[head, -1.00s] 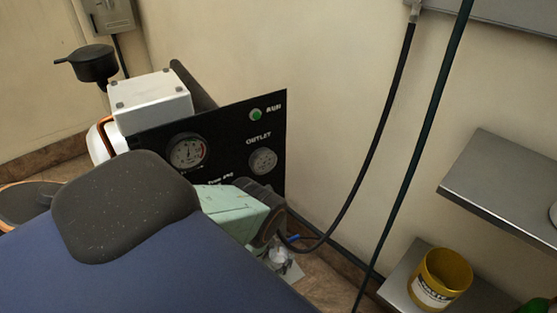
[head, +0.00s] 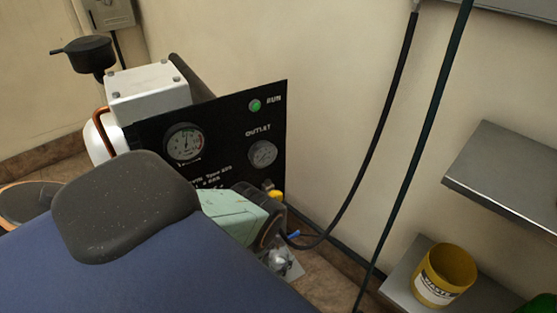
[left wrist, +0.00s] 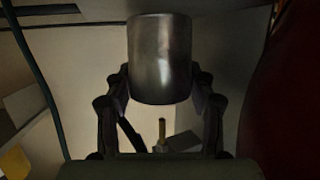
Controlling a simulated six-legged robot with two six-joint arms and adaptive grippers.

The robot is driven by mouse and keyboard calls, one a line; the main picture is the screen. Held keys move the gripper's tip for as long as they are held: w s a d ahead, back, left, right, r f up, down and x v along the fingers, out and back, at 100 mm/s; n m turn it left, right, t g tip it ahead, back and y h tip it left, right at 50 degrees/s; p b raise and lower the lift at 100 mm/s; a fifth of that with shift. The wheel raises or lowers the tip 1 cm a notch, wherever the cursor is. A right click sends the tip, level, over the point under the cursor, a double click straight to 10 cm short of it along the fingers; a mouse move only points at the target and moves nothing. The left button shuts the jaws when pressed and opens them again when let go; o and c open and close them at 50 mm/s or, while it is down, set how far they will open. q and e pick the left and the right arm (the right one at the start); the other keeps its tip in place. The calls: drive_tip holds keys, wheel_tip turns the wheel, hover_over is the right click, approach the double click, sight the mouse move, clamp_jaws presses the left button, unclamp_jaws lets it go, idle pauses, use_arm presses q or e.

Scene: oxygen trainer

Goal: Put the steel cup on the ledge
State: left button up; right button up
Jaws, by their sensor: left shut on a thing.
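The steel cup (left wrist: 160,60) is a plain grey metal cylinder, seen close in the left wrist view. My left gripper (left wrist: 160,88) has a finger on each side of it and is shut on it. In the head view my left arm's green link and dark wrist reach in front of the black panel; I cannot make out the cup there. Two grey metal shelves stand at the right, an upper one (head: 505,180) and a lower one (head: 395,280). I cannot tell which is the ledge. My right gripper is not in view.
A yellow waste tub (head: 442,275) stands on the lower shelf. The black gauge panel (head: 220,135) with a green lamp stands at the left. Dark hoses (head: 385,125) hang between panel and shelves. The visible part of the upper shelf is bare.

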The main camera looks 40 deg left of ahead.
use_arm(q)
drive_tip(key=shift+f, duration=0.25)
drive_tip(key=o, duration=1.3)
drive_tip(key=shift+o, duration=0.3)
drive_tip(key=shift+s+a, duration=0.2)
drive_tip(key=shift+s, duration=0.05)
